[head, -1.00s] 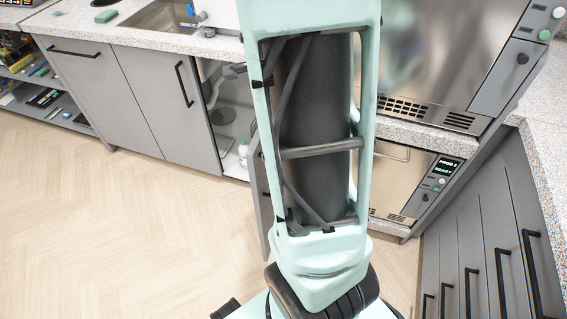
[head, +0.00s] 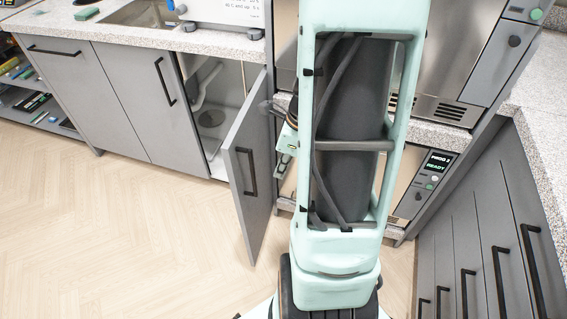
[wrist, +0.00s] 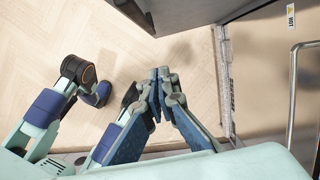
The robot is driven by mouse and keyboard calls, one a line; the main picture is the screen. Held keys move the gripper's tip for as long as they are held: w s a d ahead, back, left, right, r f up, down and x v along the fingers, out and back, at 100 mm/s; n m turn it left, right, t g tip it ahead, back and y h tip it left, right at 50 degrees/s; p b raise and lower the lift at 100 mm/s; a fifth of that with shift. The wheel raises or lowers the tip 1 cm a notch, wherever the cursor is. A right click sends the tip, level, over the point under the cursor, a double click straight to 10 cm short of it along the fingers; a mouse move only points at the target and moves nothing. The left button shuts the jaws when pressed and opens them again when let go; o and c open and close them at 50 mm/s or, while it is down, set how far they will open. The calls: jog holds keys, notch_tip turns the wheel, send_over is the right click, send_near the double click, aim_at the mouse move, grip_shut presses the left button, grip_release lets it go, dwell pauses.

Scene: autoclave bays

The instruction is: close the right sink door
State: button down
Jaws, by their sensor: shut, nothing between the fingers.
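The right sink door (head: 250,165) is a grey panel with a black bar handle (head: 252,172). In the head view it stands wide open, swung out from the sink cabinet toward me. In the wrist view, the dark panel at the top (wrist: 185,20), with a black handle at its left, appears to be this door. My gripper (wrist: 160,76) is shut and empty, its fingertips close to the panel on its handle side, with a small gap of floor showing between. In the head view my gripper is mostly hidden behind my own column.
The left sink door (head: 150,95) is closed. The open cabinet (head: 210,110) shows pipes and a round drain-like disc. An autoclave (head: 415,190) stands right of the open door. A drawer bank (head: 480,230) lines the right. The wooden floor (head: 120,240) at left is clear.

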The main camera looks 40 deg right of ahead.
jog(key=w+a+f+b, duration=0.1)
jog(key=w+a+f, duration=0.2)
jog(key=shift+w+a+f, duration=0.15)
jog(key=shift+w+f, duration=0.2)
jog(key=shift+f, duration=0.05)
jog(key=shift+a, duration=0.1)
